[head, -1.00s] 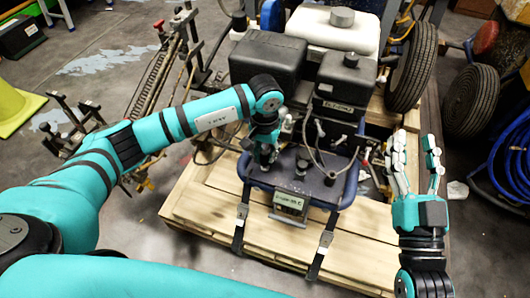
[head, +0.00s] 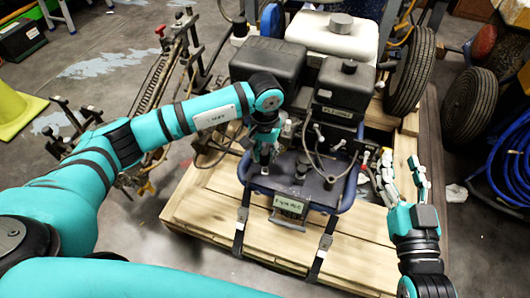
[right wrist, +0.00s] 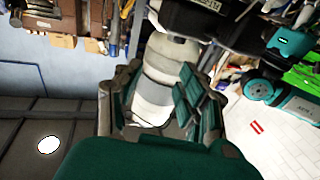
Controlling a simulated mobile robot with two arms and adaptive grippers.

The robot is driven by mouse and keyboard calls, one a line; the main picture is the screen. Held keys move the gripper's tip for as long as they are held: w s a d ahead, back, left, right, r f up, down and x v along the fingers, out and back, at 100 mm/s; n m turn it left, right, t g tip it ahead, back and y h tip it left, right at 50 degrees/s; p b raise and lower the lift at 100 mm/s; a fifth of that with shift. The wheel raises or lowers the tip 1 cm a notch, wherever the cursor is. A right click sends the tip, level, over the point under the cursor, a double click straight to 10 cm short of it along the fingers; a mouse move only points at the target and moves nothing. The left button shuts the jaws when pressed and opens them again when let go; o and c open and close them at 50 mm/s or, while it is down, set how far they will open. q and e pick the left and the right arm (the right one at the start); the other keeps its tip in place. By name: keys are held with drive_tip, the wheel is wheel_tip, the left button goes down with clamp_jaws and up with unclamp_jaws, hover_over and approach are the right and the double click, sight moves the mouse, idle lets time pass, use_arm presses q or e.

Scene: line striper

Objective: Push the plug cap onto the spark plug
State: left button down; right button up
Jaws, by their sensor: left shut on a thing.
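The line striper's engine unit (head: 318,115) stands on a wooden pallet, with a black box, hoses and cables on its front. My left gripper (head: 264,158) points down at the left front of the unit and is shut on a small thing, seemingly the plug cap. Its fingers hide most of that thing, and I cannot tell whether it touches the spark plug. The spark plug cannot be made out for certain. My right gripper (head: 400,172) is open and empty to the right of the unit. Its spread fingers also show in the right wrist view (right wrist: 160,108).
The wooden pallet (head: 190,213) has bare boards at the front, with two black straps (head: 323,250) across them. Wheels (head: 411,70) stand at the back right. A blue hose (head: 512,155) lies at the far right. A metal frame (head: 160,75) stands on the left.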

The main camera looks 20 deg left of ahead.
drive_tip(key=shift+s+d+f+g+h+p, duration=0.15)
drive_tip(key=shift+f+g, duration=0.2)
drive_tip(key=shift+f, duration=0.3)
drive_tip(key=shift+s+d+f+g+h+p, duration=0.1)
drive_tip(key=shift+f+g+h, duration=0.1)
drive_tip(key=shift+f+g, duration=0.35)
drive_tip(key=shift+s+d+f+g+h+p, duration=0.1)
drive_tip(key=shift+d+f+g+h, duration=0.1)
drive_tip(key=shift+f, duration=0.6)
